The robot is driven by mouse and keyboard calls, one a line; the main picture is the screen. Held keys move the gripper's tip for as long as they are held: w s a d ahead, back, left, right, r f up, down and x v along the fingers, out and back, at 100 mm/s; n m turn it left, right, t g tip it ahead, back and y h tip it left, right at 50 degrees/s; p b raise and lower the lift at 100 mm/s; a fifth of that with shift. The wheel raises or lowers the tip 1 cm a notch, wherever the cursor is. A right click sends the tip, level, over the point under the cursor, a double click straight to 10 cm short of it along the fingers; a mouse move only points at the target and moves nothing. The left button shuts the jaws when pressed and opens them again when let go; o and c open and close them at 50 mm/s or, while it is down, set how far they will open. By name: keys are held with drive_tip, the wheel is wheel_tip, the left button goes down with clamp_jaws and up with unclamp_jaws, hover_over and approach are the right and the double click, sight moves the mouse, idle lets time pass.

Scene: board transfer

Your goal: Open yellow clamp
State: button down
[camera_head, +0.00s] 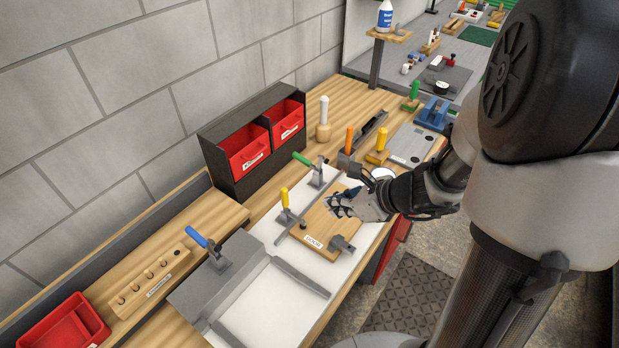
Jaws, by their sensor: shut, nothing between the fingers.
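The yellow clamp (285,200) stands on the white plate (257,229) at the left edge of a wooden board (317,222) with a label. Its yellow handle points up, and a grey bar runs beside its base over the plate. I cannot tell from this view whether its arm presses on the board. My gripper (337,205) is over the board, to the right of the yellow clamp and apart from it. Its fingers look shut and empty. My forearm hides the right part of the board.
A green-handled clamp (312,168) stands behind the yellow one, and a blue-handled clamp (205,247) on a grey fixture to the left. A black cabinet with red bins (246,150) stands against the wall. A wooden rack (150,282) lies at the left.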

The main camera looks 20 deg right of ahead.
drive_tip(key=b, duration=0.3)
approach(288, 203)
wheel_tip(288, 203, down, 3)
drive_tip(key=s, duration=0.1)
drive_tip(key=w, duration=0.1)
drive_tip(key=w+a, duration=0.1)
drive_tip(key=shift+w+a+f+b, duration=0.1)
drive_tip(key=shift+w+f+b, duration=0.15)
drive_tip(key=shift+w+b, duration=0.05)
drive_tip(key=shift+w+a, duration=0.3)
drive_tip(key=shift+w, duration=0.15)
drive_tip(key=shift+r+p, duration=0.2)
drive_tip(key=shift+p, duration=0.3)
drive_tip(key=shift+a+r+p, duration=0.1)
drive_tip(key=shift+p, duration=0.35)
drive_tip(key=shift+w, duration=0.15)
